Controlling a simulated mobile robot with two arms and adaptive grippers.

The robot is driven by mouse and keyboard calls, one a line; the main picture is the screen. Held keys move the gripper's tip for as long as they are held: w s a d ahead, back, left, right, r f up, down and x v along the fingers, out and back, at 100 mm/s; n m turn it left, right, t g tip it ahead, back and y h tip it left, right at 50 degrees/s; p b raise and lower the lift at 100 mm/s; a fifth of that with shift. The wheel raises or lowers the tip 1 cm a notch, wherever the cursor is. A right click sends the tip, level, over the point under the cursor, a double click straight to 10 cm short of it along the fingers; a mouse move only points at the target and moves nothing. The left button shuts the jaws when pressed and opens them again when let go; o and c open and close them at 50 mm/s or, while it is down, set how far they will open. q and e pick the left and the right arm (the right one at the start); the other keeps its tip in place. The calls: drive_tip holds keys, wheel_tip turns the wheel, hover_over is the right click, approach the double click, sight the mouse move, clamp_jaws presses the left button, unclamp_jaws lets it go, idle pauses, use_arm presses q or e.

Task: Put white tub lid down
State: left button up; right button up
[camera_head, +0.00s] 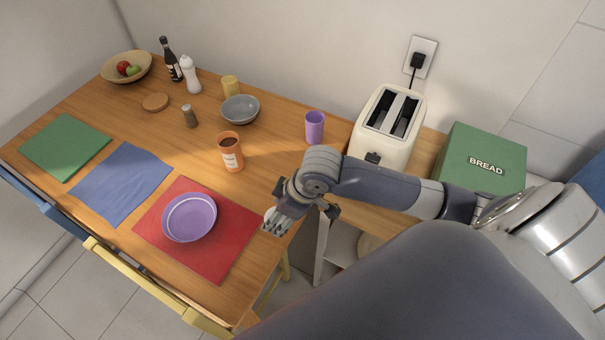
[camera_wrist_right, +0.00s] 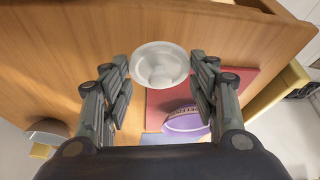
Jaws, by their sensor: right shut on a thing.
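The white tub lid (camera_wrist_right: 147,62) is a round, pale disc between the two fingers of my right gripper (camera_head: 274,224) in the wrist view. The fingers are shut on its sides. In the head view the gripper is by the right corner of the red mat (camera_head: 216,258), near the table's edge. My left gripper is not in view.
The toaster (camera_head: 386,130) and green bread box (camera_head: 483,158) are at the right. Blue (camera_head: 121,185) and green (camera_head: 65,147) mats lie bare at the left.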

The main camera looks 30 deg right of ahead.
drive_tip(key=shift+s+f, duration=0.25)
drive_tip(key=shift+f, duration=0.2)
drive_tip(key=shift+w+d+f, duration=0.1)
drive_tip(key=shift+d, duration=0.1)
drive_tip(key=w+d, duration=0.3)
drive_tip(key=w+d+p, duration=0.1)
drive_tip(key=w+d, duration=0.1)
drive_tip(key=w, duration=0.2)
drive_tip(key=w+d+f+p, duration=0.1)
drive_tip(key=w+d, duration=0.2)
drive_tip(key=shift+w+d+f, duration=0.1)
drive_tip(key=shift+w+d, duration=0.05)
drive_tip(key=shift+d, duration=0.15)
drive_tip(key=shift+w+d+f, duration=0.1)
drive_tip(key=shift+w+d, duration=0.5)
drive_tip(key=shift+w, duration=0.1)
wheel_tip(320, 180, down, 3)
drive_tip(key=shift+f+p, duration=0.15)
drive_tip(key=shift+p, duration=0.3)
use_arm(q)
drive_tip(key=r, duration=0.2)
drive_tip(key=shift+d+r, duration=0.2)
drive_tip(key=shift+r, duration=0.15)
use_arm(e)
drive_tip(key=shift+f, duration=0.15)
